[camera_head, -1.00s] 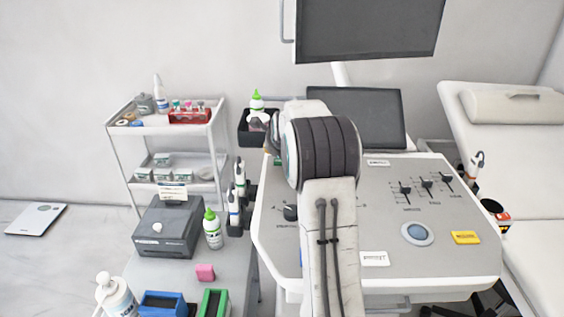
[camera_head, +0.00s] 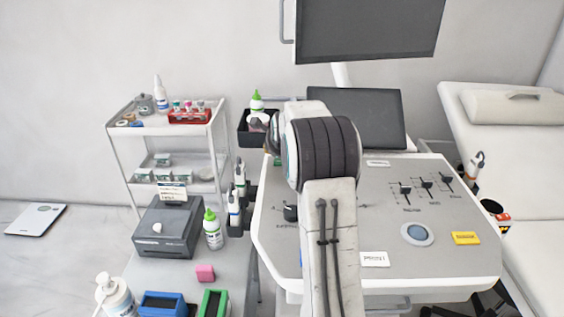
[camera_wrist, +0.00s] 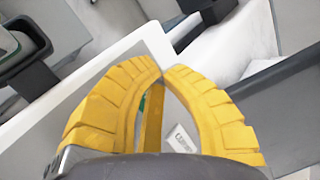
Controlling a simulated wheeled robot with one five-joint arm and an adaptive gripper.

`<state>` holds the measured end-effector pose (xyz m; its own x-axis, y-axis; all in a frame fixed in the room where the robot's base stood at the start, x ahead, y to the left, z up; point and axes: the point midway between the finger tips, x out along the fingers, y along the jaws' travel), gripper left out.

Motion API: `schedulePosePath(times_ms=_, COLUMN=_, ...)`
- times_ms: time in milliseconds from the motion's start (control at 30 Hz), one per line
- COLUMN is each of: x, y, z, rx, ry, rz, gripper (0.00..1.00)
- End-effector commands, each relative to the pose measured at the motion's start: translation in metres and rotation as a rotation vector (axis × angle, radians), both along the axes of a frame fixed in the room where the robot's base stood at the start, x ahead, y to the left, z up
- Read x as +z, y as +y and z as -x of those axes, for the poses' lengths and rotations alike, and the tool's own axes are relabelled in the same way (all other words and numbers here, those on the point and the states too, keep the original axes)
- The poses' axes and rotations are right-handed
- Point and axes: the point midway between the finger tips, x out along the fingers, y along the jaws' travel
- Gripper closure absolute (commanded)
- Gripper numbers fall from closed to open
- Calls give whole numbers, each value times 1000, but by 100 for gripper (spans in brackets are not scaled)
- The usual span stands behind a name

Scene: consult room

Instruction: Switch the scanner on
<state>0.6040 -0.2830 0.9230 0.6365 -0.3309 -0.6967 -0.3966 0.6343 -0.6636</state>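The scanner's grey console panel (camera_head: 340,270) stands at the centre right, with a dark tilted screen (camera_head: 355,117) behind it and a large monitor (camera_head: 367,28) above. The panel has a dark knob (camera_head: 290,212) at the left, several sliders (camera_head: 427,184), a round blue control (camera_head: 417,234), a yellow label (camera_head: 466,238) and white labels (camera_head: 374,259). My arm covers its middle. My gripper (camera_wrist: 164,71) has yellow ribbed fingers with tips together, nothing seen held. In the wrist view it is over a pale edge, with a small white label (camera_wrist: 182,138) between the fingers. The head view hides it.
A white trolley (camera_head: 165,130) and a side table (camera_head: 225,270) with a black printer (camera_head: 168,228), bottles and colored boxes stand at the left. Probes (camera_head: 237,195) hang beside the console's left edge. A white couch (camera_head: 540,180) is close on the right.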

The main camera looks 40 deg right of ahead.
Motion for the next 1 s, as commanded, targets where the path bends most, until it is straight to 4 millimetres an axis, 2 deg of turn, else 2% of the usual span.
schedulePosePath(times_ms=367, x=-9, y=0, z=0, rx=0, ry=0, rz=0, gripper=100)
schedulePosePath(times_ms=1000, x=-10, y=0, z=0, rx=0, ry=0, rz=0, gripper=100)
